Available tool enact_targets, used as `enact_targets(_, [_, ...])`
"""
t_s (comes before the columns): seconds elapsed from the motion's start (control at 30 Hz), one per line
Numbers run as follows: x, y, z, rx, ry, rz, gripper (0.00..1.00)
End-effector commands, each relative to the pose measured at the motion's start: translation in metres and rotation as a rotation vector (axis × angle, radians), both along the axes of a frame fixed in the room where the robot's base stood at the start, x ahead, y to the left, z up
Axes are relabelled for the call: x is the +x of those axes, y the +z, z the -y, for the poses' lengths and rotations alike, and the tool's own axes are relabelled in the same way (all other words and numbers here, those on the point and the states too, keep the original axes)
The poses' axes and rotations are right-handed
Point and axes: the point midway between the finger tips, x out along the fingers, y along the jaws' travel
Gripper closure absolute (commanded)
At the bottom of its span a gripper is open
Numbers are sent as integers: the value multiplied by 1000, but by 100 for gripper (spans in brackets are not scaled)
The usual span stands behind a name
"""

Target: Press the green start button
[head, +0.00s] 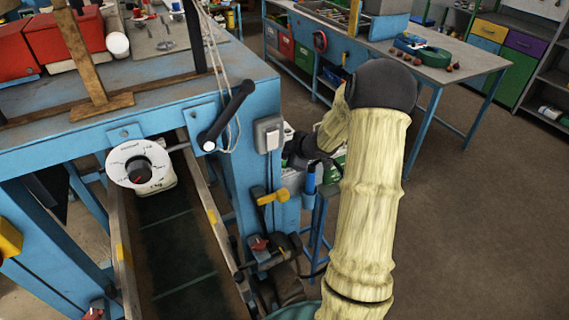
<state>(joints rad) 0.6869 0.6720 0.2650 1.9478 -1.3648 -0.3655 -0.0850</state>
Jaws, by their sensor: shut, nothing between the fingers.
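I cannot make out a green start button in the head view. A small grey-white box (269,134) with a cable below it is fixed to the corner of the blue bench; no green button shows on its visible faces. My arm, in a pale cloth sleeve with a dark elbow, rises at the centre right and bends back down to the left. My gripper (297,146) is the dark end just right of that box, apart from it in the picture. It is small and partly covered; it looks shut, with nothing seen in it.
The blue bench (190,95) holds a wooden stand and red bins (65,40). A dial scale (140,166) hangs over a dark conveyor (175,250). A black handle (228,112) juts from the bench. A second workbench (450,65) stands behind. The floor at right is clear.

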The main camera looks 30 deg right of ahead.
Motion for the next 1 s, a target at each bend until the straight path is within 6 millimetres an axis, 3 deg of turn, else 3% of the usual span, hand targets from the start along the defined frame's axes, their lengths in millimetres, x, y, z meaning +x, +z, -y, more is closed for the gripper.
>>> enact_targets(1.0, [0,-9,0,0,0,0,100])
